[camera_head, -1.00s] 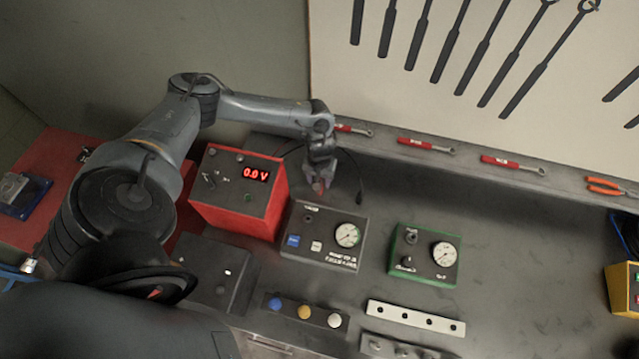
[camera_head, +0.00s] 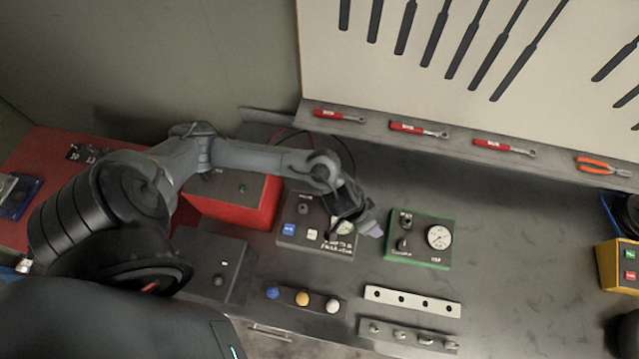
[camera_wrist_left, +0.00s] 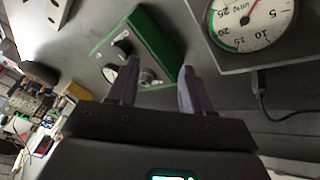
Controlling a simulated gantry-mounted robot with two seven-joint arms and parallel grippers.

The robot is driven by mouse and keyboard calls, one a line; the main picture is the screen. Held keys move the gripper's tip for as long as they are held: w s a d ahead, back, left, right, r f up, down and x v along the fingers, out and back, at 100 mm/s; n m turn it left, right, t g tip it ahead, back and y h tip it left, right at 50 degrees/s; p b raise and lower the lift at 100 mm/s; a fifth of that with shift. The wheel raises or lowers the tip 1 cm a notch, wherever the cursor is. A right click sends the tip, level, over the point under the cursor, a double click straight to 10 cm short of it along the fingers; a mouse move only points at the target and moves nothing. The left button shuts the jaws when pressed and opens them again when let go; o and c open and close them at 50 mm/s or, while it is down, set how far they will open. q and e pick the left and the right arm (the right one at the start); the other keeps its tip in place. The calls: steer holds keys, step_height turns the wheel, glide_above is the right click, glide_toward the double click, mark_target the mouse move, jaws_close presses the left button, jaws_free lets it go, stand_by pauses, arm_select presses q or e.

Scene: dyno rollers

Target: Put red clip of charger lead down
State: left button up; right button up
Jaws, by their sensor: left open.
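The red charger box (camera_head: 245,208) stands at the left of the bench, its display covered by my left arm. A thin dark lead (camera_head: 345,150) loops behind my wrist. I cannot make out a red clip in either current view. My left gripper (camera_head: 373,228) hangs over the right side of the grey gauge box (camera_head: 290,245), near the green gauge box (camera_head: 418,258). In the left wrist view its fingers (camera_wrist_left: 157,92) are apart with nothing between them. A black cable end (camera_wrist_left: 260,95) lies beside the grey box there. My right gripper is not in view.
Red-handled wrenches (camera_head: 420,130) and orange pliers (camera_head: 604,167) lie on the back ledge. A button strip (camera_head: 303,300) and a white drilled bar (camera_head: 412,302) lie in front. A yellow button box (camera_head: 622,268) is at far right. Bench right of the green box is clear.

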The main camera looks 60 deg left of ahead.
arm_select(q)
steer(key=s+d+r+m+t, duration=0.2)
steer(key=s+d+r, duration=0.1)
steer(key=d+r, duration=0.35)
steer(key=s+a+g+y, duration=0.2)
steer(key=s+a+g, duration=0.1)
steer(key=s+a, duration=0.5)
steer(key=s, duration=0.3)
steer(key=shift+s+a+r+y, duration=0.25)
steer(key=shift+s+a+y, duration=0.15)
step_height(320, 180, up, 7)
steer(key=p, duration=0.7)
steer(key=shift+r, duration=0.2)
